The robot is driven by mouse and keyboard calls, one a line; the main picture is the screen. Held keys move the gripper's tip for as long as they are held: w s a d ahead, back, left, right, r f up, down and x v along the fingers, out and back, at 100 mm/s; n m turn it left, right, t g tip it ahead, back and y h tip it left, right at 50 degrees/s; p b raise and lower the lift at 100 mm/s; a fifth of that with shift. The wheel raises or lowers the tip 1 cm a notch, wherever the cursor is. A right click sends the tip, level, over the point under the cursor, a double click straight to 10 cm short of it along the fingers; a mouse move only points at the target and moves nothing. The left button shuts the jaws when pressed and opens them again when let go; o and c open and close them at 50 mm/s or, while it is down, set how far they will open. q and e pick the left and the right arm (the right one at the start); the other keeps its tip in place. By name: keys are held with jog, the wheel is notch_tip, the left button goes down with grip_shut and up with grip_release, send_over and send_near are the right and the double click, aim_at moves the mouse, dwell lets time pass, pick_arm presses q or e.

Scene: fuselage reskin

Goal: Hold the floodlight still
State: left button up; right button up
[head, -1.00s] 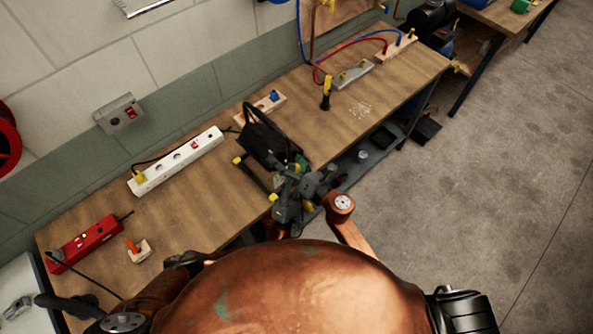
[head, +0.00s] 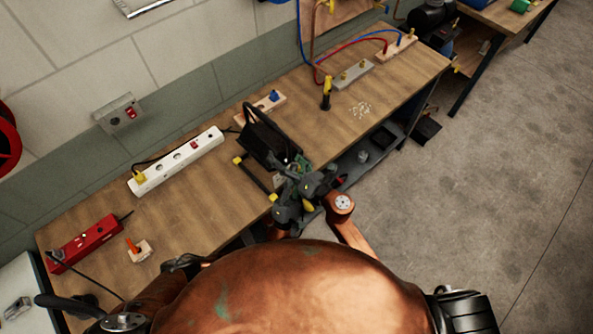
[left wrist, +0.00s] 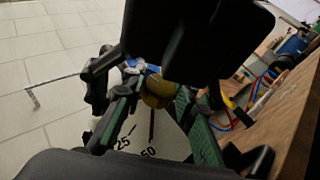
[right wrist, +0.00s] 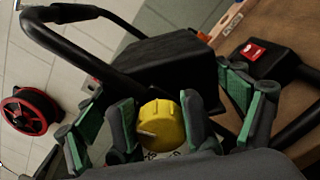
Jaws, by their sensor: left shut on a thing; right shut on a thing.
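The floodlight (head: 268,142) is a black box with a tubular handle, at the bench's front edge. It fills the top of the left wrist view (left wrist: 195,40) and stands behind the fingers in the right wrist view (right wrist: 160,65). My right gripper (right wrist: 160,128) has its fingers on either side of a yellow knob (right wrist: 163,122), shut on it. The knob also shows in the left wrist view (left wrist: 158,92). My left gripper (left wrist: 152,105) is shut close under the floodlight's body; its exact contact is hidden. Both grippers crowd together in the head view.
A white power strip (head: 178,160) and a red box (head: 88,242) lie left on the bench (head: 195,205). A yellow-handled tool (head: 326,94) and a grey metal block (head: 352,75) are to the right. The floor (head: 470,200) at right is clear.

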pick_arm(q)
jog(key=shift+m+g, duration=1.1)
jog(key=shift+g, duration=0.4)
jog(key=shift+h, duration=0.3)
jog(key=o, duration=1.2)
jog(key=shift+d, duration=0.1)
